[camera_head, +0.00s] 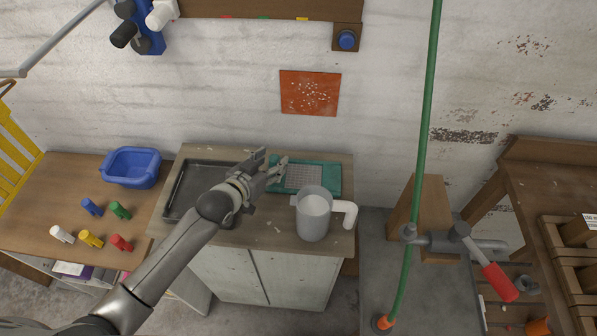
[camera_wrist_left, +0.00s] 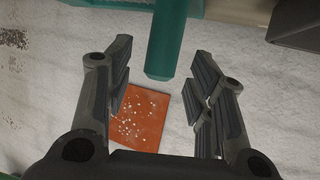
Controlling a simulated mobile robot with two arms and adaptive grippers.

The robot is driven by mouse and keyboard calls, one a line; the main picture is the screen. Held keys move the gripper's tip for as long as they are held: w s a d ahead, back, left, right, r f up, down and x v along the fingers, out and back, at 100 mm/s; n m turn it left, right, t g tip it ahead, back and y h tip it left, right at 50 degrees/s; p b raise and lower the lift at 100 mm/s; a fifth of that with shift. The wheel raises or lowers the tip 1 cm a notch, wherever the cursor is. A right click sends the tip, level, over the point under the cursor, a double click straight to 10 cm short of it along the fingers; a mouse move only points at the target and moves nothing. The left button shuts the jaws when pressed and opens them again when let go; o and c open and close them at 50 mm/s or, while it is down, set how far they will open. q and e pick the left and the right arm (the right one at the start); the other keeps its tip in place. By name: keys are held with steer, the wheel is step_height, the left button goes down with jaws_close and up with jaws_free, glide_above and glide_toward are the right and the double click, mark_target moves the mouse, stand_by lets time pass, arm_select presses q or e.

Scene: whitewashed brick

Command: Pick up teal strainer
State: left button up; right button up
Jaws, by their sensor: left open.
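The teal strainer (camera_head: 325,178) is a flat teal frame with a grey mesh, on the cabinet top at the back, near the wall. Its left part is hidden behind my left gripper (camera_head: 272,164). The left gripper is open at the strainer's left end. In the left wrist view, a teal handle (camera_wrist_left: 166,42) points in between the two open fingers of the gripper (camera_wrist_left: 163,75), with a gap on each side. The fingers are not closed on it. My right gripper is not in view.
A grey pitcher (camera_head: 313,222) with a white handle stands just in front of the strainer. A dark tray (camera_head: 185,195) lies to the left on the cabinet. A blue bin (camera_head: 131,168) and several coloured pegs are on the left table. An orange sheet (camera_head: 309,92) hangs on the wall.

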arm_select(q)
steer(key=shift+x, duration=1)
steer(key=shift+w+f, duration=0.1)
steer(key=shift+w, duration=0.05)
jaws_close()
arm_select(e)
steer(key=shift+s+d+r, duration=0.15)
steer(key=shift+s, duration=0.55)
